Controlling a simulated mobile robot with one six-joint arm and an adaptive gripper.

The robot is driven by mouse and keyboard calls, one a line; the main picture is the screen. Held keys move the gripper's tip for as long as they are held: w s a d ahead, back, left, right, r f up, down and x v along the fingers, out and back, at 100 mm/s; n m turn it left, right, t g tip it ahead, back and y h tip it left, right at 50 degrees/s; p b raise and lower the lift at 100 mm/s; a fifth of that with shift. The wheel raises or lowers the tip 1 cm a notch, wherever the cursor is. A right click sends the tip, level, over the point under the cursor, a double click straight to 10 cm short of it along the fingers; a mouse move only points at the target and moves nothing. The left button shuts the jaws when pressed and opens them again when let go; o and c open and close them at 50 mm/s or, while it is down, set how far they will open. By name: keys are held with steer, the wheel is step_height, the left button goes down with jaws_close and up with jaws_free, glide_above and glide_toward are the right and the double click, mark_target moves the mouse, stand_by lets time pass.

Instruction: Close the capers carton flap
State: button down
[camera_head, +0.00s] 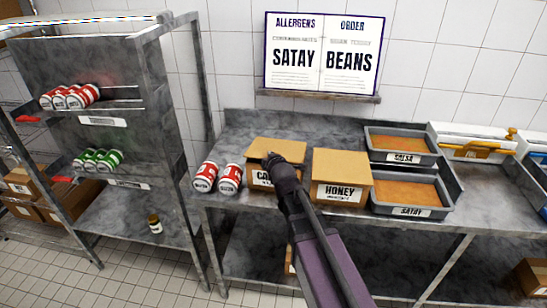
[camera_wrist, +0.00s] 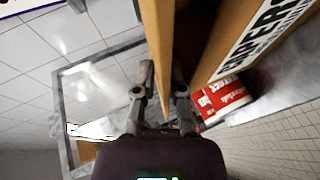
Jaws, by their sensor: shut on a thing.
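The capers carton (camera_head: 258,172) is a brown box on the steel counter, left of the honey carton (camera_head: 341,165). My gripper (camera_head: 272,162) is at its top front, and my arm hides much of its label. In the wrist view, the capers carton (camera_wrist: 215,45) shows its white label at the upper right. Its flap (camera_wrist: 157,35) is a brown board running between the two fingers of my gripper (camera_wrist: 165,88), which is shut on it. A dark gap separates the flap from the labelled side. The flap's exact angle is hard to tell.
Two red-labelled cans (camera_head: 229,179) stand just left of the capers carton. Salsa (camera_head: 404,158) and satay (camera_head: 411,211) trays are right of the honey carton. A shelf rack (camera_head: 110,120) with cans stands at left. A sign (camera_head: 323,52) hangs above the counter.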

steer(key=shift+s+a+f+b, duration=0.15)
steer(key=shift+f+b, duration=0.2)
steer(key=shift+f, duration=0.3)
steer(key=c, duration=0.8)
jaws_free()
steer(key=shift+s, duration=0.1)
